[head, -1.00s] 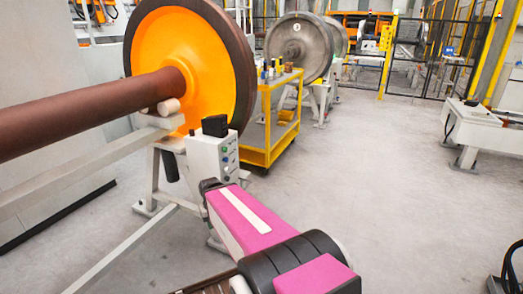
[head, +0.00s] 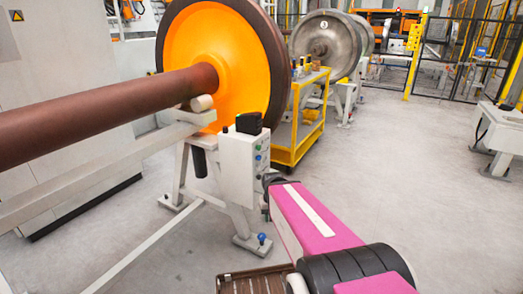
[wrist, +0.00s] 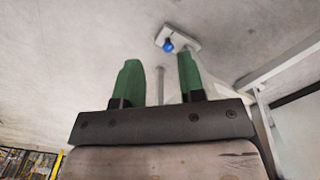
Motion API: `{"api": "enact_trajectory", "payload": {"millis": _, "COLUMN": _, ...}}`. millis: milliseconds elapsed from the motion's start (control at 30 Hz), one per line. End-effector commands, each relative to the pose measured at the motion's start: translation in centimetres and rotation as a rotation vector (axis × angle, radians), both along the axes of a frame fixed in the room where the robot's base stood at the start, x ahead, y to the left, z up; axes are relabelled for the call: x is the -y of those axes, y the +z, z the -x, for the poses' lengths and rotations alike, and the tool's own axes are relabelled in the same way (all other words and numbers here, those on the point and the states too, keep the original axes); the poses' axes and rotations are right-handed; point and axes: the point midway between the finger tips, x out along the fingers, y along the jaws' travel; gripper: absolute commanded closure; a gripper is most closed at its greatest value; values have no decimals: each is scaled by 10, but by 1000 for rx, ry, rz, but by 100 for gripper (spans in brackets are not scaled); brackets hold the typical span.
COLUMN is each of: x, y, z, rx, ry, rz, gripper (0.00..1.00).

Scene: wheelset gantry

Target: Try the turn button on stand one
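A white control box (head: 238,168) with a column of small coloured buttons on its right face sits on the near stand (head: 178,185). The buttons include green and blue ones; their labels are too small to read, and no stand number is legible. The stand carries a wheelset with a brown axle (head: 95,118) and an orange wheel (head: 205,60). My pink arm reaches toward the box's lower right, and its end hides my gripper in the head view. In the wrist view my gripper (wrist: 160,82) has its two green fingers apart, with nothing held between them.
A blue knob (head: 262,239) stands on the stand's foot plate; it also shows beyond the fingers in the wrist view (wrist: 168,46). A yellow trolley (head: 288,150) stands behind the box. A grey wheelset (head: 322,45) is farther back.

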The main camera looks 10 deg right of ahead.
Motion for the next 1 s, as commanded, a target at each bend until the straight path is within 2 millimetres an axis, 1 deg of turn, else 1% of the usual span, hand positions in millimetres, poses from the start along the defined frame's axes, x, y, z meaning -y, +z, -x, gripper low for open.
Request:
{"api": "enact_trajectory", "payload": {"millis": 167, "x": 0, "y": 0, "z": 0, "rx": 0, "ry": 0, "rz": 0, "gripper": 64}}
{"api": "enact_trajectory", "payload": {"millis": 200, "x": 0, "y": 0, "z": 0, "rx": 0, "ry": 0, "rz": 0, "gripper": 70}}
{"api": "enact_trajectory", "payload": {"millis": 300, "x": 0, "y": 0, "z": 0, "rx": 0, "ry": 0, "rz": 0, "gripper": 100}}
{"api": "enact_trajectory", "payload": {"millis": 1000, "x": 0, "y": 0, "z": 0, "rx": 0, "ry": 0, "rz": 0, "gripper": 100}}
